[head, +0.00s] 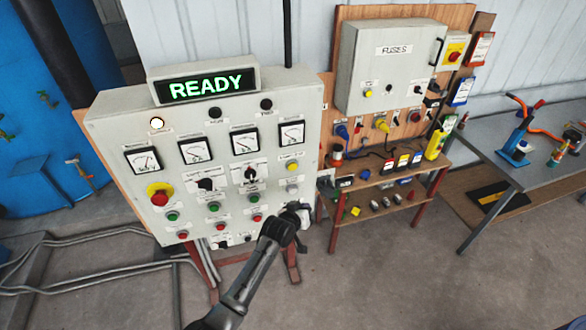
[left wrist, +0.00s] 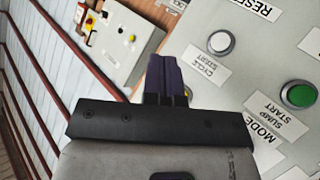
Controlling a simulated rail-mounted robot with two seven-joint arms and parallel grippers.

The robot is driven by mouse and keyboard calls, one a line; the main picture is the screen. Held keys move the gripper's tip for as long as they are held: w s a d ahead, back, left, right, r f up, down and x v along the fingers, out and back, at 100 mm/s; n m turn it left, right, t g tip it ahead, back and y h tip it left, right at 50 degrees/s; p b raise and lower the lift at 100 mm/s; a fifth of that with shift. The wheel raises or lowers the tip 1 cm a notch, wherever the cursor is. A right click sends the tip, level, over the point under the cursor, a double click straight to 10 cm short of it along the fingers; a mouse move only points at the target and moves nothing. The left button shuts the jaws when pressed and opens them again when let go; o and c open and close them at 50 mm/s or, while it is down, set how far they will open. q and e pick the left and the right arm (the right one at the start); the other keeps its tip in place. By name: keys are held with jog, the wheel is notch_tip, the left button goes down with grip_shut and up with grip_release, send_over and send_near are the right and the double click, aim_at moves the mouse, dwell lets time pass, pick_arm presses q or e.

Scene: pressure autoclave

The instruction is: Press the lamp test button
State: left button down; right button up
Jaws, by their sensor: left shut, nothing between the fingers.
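The grey control panel (head: 130,115) carries several buttons, knobs and gauges. I cannot read which label says lamp test, so I cannot tell which button it is. My left gripper (head: 301,209) is at the panel's lower right corner, shut and empty, and hides part of that corner. A green button (left wrist: 300,94) lies further right, near a "SUMP START" label. I cannot tell whether the fingers touch the panel. My right gripper is not in view.
A lit "READY" display (head: 205,86) sits on top of the panel. A fuse box (head: 385,68) on a wooden board and a small shelf (head: 375,182) stand to the right. A metal bench (head: 490,140) is further right. Pipes (head: 90,240) run along the floor at left.

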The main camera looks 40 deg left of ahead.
aim_at(293, 167)
pick_arm(q)
jog(key=r+n+t, duration=0.1)
jog(key=n, duration=0.1)
jog(key=w+a+r+n+t+y, duration=0.1)
jog(key=r+t, duration=0.1)
jog(key=r+n+t, duration=0.1)
jog(key=n+t, duration=0.1)
jog(key=shift+w+a+r+n+y, duration=0.2)
jog(key=shift+r+n+y, duration=0.1)
jog(key=shift+y, duration=0.1)
jog(key=w+a+b, duration=0.4)
jog(key=a+b, duration=0.2)
jog(key=a, duration=0.1)
jog(key=shift+w+a, duration=0.2)
jog(key=shift+w, duration=0.15)
dwell(0.5)
